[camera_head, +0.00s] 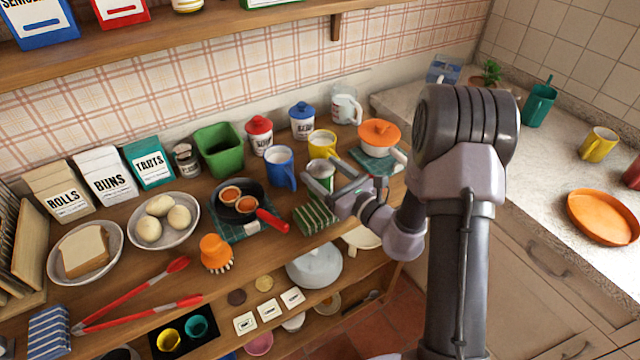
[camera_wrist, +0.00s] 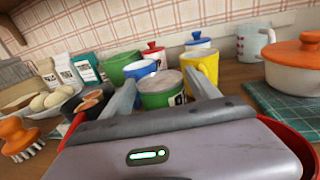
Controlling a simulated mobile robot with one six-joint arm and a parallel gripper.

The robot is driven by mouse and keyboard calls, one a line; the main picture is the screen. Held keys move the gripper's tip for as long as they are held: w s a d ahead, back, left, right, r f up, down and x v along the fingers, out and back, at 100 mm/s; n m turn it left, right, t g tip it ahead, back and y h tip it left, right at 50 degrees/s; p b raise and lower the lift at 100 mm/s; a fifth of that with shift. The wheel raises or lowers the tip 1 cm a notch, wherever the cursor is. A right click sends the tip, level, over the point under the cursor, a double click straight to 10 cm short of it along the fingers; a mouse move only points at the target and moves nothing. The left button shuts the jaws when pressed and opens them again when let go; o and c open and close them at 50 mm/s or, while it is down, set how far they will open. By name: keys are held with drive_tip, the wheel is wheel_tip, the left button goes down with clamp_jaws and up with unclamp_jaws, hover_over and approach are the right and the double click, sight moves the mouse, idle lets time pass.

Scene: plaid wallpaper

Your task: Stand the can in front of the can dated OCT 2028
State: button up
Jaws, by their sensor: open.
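A green and white can (camera_head: 320,172) stands on the wooden counter among the mugs. In the wrist view the can (camera_wrist: 161,90) shows its pale lid and part of a label between my two fingers. My gripper (camera_head: 324,178) is open, with one finger on each side of this can; I cannot tell whether they touch it. A second, smaller can (camera_head: 186,160) with a label stands at the back, left of the green bin. No date can be read on either can.
A blue mug (camera_head: 281,167) and a yellow mug (camera_head: 322,145) stand close behind the can. A striped green cloth (camera_head: 314,217) lies in front. A pan (camera_head: 241,199) is to the left and an orange-lidded pot (camera_head: 379,136) to the right. A green bin (camera_head: 219,149) stands beside the second can.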

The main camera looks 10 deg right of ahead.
drive_tip(key=shift+x, duration=0.85)
drive_tip(key=shift+s, duration=0.1)
clamp_jaws()
